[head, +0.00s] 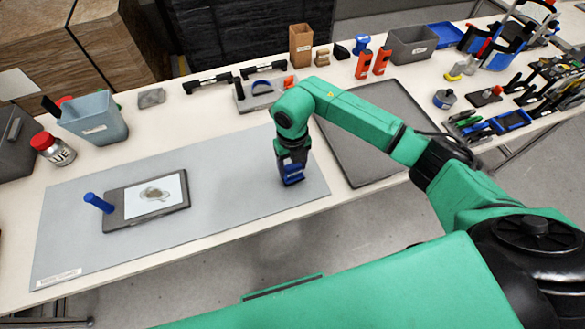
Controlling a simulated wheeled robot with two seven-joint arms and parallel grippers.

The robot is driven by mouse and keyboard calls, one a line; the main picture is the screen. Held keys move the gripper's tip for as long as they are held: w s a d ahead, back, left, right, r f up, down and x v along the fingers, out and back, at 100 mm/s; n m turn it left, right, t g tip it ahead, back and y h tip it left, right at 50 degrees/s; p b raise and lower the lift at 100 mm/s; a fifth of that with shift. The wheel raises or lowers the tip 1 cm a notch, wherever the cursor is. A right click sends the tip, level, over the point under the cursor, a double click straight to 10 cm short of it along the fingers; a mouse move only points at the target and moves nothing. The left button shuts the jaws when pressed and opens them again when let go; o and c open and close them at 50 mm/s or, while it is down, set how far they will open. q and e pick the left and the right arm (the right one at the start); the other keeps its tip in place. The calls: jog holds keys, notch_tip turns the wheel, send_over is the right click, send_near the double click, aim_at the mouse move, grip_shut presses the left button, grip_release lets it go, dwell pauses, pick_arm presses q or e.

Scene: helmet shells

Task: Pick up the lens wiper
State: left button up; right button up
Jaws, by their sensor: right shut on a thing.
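My right gripper (291,172) points down over the right part of the grey-blue mat (235,200). It is shut on a small blue thing (293,180), which I take to be the lens wiper. The fingers hide most of it, and I cannot tell whether it touches the mat. My left gripper is not in view.
A dark framed panel (118,215) with a pale sheet lies on the mat's left, a blue stick (98,203) at its edge. A dark tray (372,150) lies right of the mat. A blue-grey bin (95,120) and a red-lidded jar (54,150) stand at back left.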

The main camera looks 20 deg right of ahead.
notch_tip(320, 180, up, 13)
jog(key=b, duration=0.3)
notch_tip(320, 180, up, 6)
send_over(292, 166)
jog(key=shift+r+p, duration=0.1)
jog(key=shift+p, duration=0.2)
